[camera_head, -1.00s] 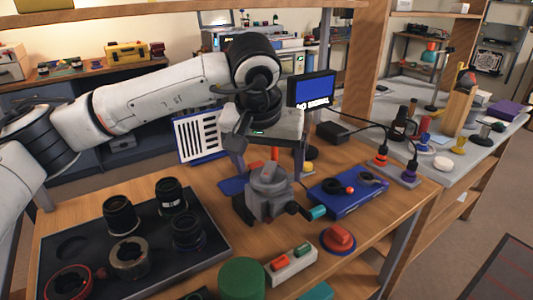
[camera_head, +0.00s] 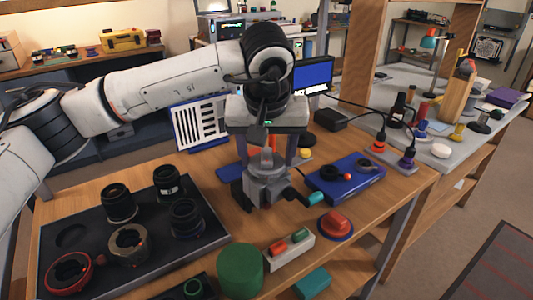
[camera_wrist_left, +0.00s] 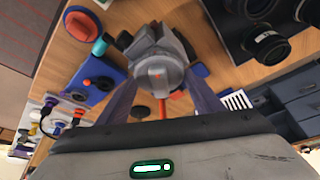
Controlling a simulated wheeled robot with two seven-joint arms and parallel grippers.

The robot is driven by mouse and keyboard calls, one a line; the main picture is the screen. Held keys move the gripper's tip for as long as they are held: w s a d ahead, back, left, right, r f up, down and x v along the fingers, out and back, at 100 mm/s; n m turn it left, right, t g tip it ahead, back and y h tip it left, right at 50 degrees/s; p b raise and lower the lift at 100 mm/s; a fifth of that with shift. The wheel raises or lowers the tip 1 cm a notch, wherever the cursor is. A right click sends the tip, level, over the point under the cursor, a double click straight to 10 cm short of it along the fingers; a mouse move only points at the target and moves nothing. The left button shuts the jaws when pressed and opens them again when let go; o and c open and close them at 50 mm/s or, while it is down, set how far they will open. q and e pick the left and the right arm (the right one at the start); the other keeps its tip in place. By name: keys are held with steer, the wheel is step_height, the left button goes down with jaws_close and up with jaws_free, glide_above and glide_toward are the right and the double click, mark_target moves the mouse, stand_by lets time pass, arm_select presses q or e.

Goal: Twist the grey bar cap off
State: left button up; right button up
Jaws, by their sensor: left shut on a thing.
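The grey bar cap (camera_head: 266,160) sits upright on top of a grey vise-like holder (camera_head: 268,188) on the wooden bench. In the left wrist view the cap (camera_wrist_left: 158,73) is a round grey disc with a raised bar across it. My left gripper (camera_head: 267,156) points down over the holder, with one finger on each side of the cap. It is shut on the cap; in the left wrist view its fingers (camera_wrist_left: 160,85) flank the disc. The exact contact is partly hidden. My right gripper is not in view.
A dark tray (camera_head: 60,211) with several black lens parts lies to the left. A blue tray (camera_head: 349,192) lies to the right, near the holder's teal-ended handle (camera_head: 314,199). A red button (camera_head: 335,222), a green cylinder (camera_head: 240,270) and a light block (camera_head: 288,250) stand in front.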

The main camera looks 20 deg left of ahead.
arm_select(q)
steer(key=shift+n+y, duration=0.5)
steer(key=shift+n, duration=0.9)
steer(key=shift+n+g+y+p, duration=0.3)
steer(key=shift+n+g+p, duration=0.25)
steer(key=shift+n, duration=0.75)
